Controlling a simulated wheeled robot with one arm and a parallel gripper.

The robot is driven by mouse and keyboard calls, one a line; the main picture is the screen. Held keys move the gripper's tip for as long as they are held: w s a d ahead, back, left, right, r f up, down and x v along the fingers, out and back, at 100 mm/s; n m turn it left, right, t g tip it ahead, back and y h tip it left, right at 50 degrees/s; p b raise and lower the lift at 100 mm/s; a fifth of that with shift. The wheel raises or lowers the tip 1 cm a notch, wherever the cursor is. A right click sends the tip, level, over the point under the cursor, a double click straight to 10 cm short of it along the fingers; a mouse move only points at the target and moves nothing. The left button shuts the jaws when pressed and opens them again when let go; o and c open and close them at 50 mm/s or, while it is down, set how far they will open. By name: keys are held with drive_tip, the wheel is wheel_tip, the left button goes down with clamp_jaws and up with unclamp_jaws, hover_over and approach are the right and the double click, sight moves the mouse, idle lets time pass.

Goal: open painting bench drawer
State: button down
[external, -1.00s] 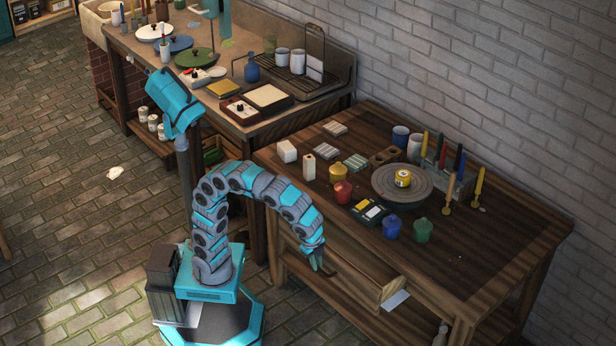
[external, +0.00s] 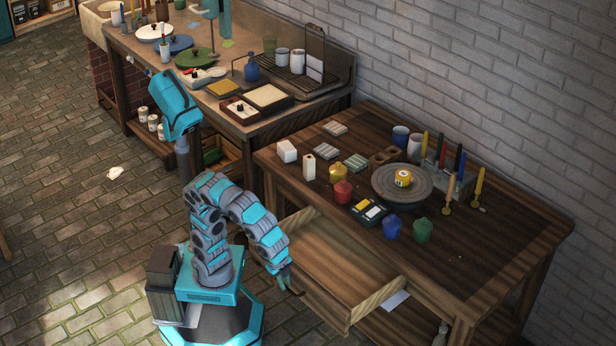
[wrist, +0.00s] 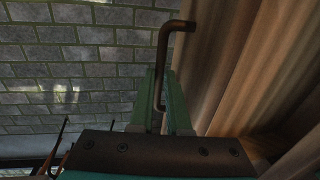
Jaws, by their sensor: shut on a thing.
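The painting bench (external: 505,262) is a dark wooden table on the right in the external view. Its drawer (external: 335,262) is pulled well out at the front, and its bare wooden inside shows. My gripper (external: 287,284) is at the drawer's front, low and to the left of the bench. In the wrist view, my gripper's green fingers (wrist: 162,108) are shut on the dark metal drawer handle (wrist: 163,52), a bent bar. The drawer's wooden front (wrist: 235,65) fills the right side of that view.
A second bench (external: 237,118) with lidded pans and a rack stands behind. Paved floor (external: 80,220) is open to the left. A white sheet (external: 396,300) sticks out beside the drawer.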

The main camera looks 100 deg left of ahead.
drive_tip(key=c, duration=0.9)
unclamp_jaws()
drive_tip(key=shift+r, duration=0.15)
drive_tip(key=r, duration=0.5)
drive_tip(key=s+d+r, duration=0.1)
drive_tip(key=r, duration=0.1)
drive_tip(key=shift+r, duration=0.2)
drive_tip(key=shift+f, duration=0.1)
drive_tip(key=shift+w+a+f, duration=0.15)
drive_tip(key=shift+w+f, duration=0.05)
drive_tip(key=shift+f, duration=1.05)
drive_tip(key=shift+w+a+f, duration=0.15)
drive_tip(key=shift+a+f, duration=0.05)
drive_tip(key=shift+f, duration=1.05)
drive_tip(key=shift+w+a+f, duration=0.15)
drive_tip(key=shift+w+f, duration=0.05)
drive_tip(key=shift+f, duration=1.05)
drive_tip(key=shift+r, duration=0.15)
drive_tip(key=shift+s+d+r, duration=0.15)
drive_tip(key=shift+d+r, duration=0.05)
drive_tip(key=shift+r, duration=0.8)
drive_tip(key=shift+s+d+r, duration=0.15)
drive_tip(key=shift+r, duration=0.85)
